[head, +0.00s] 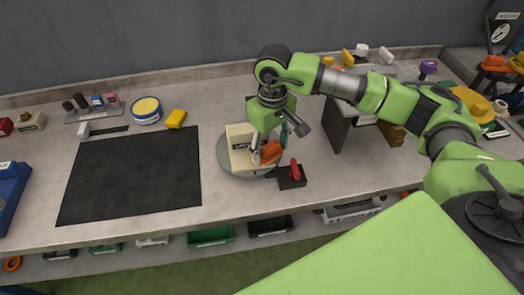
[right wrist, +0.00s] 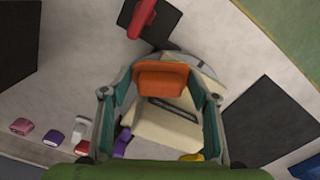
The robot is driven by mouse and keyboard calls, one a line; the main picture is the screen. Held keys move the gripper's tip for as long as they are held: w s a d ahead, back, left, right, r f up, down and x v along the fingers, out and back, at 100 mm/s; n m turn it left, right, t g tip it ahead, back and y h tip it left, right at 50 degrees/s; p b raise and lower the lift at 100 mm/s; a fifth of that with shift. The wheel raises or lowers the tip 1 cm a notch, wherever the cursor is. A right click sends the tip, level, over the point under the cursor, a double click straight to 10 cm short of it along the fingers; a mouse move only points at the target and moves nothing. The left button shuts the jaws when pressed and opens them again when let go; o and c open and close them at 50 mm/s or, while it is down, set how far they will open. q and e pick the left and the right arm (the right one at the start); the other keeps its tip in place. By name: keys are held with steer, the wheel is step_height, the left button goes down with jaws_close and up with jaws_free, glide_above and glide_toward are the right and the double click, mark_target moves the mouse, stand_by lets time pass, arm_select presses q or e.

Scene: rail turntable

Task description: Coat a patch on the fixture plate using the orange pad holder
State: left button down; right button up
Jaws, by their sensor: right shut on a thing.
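The orange pad holder (head: 271,152) is between the fingers of my right gripper (head: 265,147), which is shut on it. The holder also shows in the right wrist view (right wrist: 161,78) between the two teal fingers. A cream fixture plate (head: 238,137) with a dark marking stands on a round grey turntable (head: 224,158). The holder is at the right front of the cream fixture. In the right wrist view the cream fixture (right wrist: 165,128) has a dark slot and lies close behind the holder. I cannot tell whether the pad touches it. My left gripper is out of view.
A red-handled device on a black base (head: 291,174) stands just right of the turntable. A black mat (head: 132,175) covers the left of the bench. A yellow block (head: 176,118) and a round tin (head: 146,110) lie behind it. A grey stand (head: 338,122) is at right.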

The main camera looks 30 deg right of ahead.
mark_target(246, 159)
steer(key=shift+s+d, duration=0.15)
steer(key=shift+d, duration=0.15)
steer(key=shift+b, duration=0.45)
steer(key=shift+w+a+b, duration=0.35)
steer(key=shift+a+b, duration=0.1)
steer(key=shift+a, duration=0.75)
steer(key=shift+w+a+b, duration=0.35)
steer(key=shift+a+b, duration=0.15)
steer(key=shift+a, duration=0.75)
steer(key=shift+w+a+b, duration=0.35)
steer(key=shift+a+b, duration=0.1)
steer(key=shift+a, duration=0.75)
steer(key=shift+w+a+b, duration=0.2)
steer(key=shift+a+b, duration=0.3)
steer(key=shift+a, duration=0.3)
steer(key=shift+w+a+b, duration=0.3)
steer(key=shift+a+b, duration=0.05)
steer(key=shift+a, duration=0.5)
steer(key=shift+f, duration=0.1)
steer(key=shift+d+b, duration=0.15)
steer(key=shift+b, duration=0.3)
steer(key=shift+s+d+b, duration=0.25)
steer(key=shift+d+b, duration=0.25)
steer(key=shift+d, duration=0.4)
steer(key=shift+s+d+b, duration=0.25)
steer(key=shift+d+b, duration=0.05)
steer(key=shift+d, duration=0.5)
